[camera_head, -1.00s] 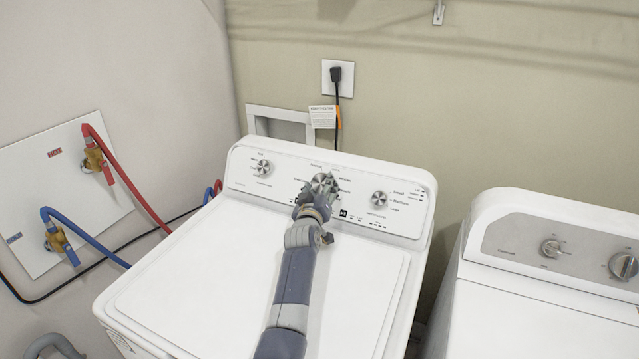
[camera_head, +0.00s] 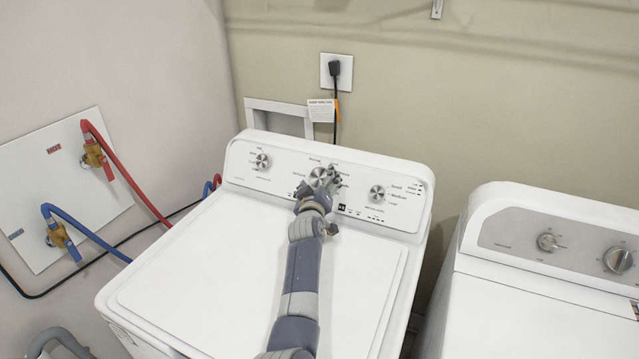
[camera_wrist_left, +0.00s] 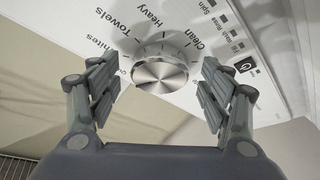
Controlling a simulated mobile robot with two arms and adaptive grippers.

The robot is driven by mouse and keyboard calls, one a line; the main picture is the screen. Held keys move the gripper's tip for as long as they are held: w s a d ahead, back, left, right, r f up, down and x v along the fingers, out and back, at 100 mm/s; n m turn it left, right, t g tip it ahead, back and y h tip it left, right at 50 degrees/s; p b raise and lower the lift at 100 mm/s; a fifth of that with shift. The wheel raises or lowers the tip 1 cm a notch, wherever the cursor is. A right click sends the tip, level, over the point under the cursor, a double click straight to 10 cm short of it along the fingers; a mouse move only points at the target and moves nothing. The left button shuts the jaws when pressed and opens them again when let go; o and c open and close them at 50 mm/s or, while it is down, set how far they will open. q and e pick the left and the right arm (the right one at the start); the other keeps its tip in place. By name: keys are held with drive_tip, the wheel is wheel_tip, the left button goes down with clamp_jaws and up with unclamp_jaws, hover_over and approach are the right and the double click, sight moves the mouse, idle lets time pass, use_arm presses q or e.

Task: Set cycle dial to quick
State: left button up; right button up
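The cycle dial (camera_head: 318,176) is the round silver middle knob on the white washer's control panel (camera_head: 290,172). In the left wrist view the dial (camera_wrist_left: 160,76) sits between and just beyond the two fingers, with labels such as Towels, Heavy and Clean around it. My left gripper (camera_wrist_left: 158,92) is open, with one finger on each side of the dial and gaps showing. In the head view my left gripper (camera_head: 320,184) is at the panel and partly covers the dial's surroundings. The dial's exact pointer setting cannot be read. My right gripper is not in view.
Two other knobs flank the dial: a left knob (camera_head: 263,161) and a right knob (camera_head: 377,193). A second machine (camera_head: 540,310) stands to the right. Red (camera_head: 130,180) and blue (camera_head: 88,233) hoses run along the left wall. The washer lid (camera_head: 220,265) is clear apart from my arm.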

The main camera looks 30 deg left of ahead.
use_arm(q)
wheel_tip(320, 180, up, 10)
idle(0.6)
idle(0.4)
